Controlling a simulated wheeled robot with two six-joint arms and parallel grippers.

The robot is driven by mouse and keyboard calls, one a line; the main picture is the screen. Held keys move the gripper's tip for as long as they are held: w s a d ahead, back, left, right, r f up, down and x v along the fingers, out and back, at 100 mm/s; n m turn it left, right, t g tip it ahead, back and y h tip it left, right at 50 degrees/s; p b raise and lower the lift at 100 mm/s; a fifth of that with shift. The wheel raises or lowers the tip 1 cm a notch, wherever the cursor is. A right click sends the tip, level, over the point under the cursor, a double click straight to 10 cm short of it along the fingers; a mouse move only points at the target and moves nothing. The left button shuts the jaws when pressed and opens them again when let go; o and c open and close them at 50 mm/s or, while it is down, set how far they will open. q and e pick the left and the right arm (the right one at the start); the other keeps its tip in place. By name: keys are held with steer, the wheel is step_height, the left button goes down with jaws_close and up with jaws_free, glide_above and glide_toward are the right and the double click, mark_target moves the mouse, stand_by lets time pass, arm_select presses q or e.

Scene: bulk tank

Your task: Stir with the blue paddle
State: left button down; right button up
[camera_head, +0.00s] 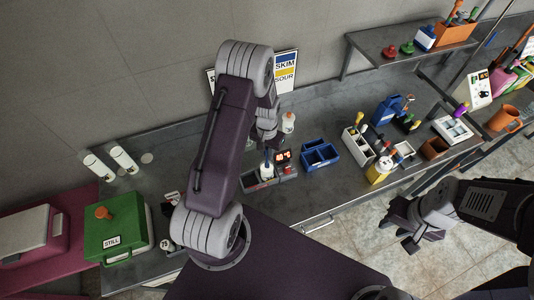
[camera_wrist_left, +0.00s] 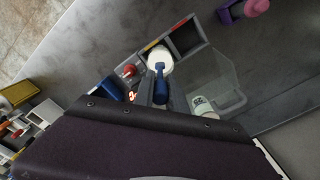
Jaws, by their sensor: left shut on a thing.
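The blue paddle (camera_wrist_left: 160,78) shows in the left wrist view, its lower end at the mouth of a white round container (camera_wrist_left: 159,57). The container also shows in the head view (camera_head: 267,171), in a grey holder on the bench. My left gripper (camera_head: 267,137) is above the container, shut on the paddle's handle; its fingers (camera_wrist_left: 153,94) are partly hidden by my wrist. The paddle is hard to make out in the head view. My right gripper (camera_head: 420,240) is empty, apart from the bench over the floor, and looks open.
A red-lit display unit (camera_head: 283,158) and a blue two-part bin (camera_head: 320,156) stand right of the container. A white bottle (camera_head: 288,122) stands behind. A green box (camera_head: 117,228) is at the left; a yellow-and-white tub (camera_head: 380,170) and several caddies are at the right.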

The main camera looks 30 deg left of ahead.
arm_select(q)
step_height(320, 180, up, 6)
steer(key=p, duration=0.4)
steer(key=shift+r+p, duration=0.25)
steer(key=shift+p, duration=0.05)
steer(key=shift+f, duration=0.1)
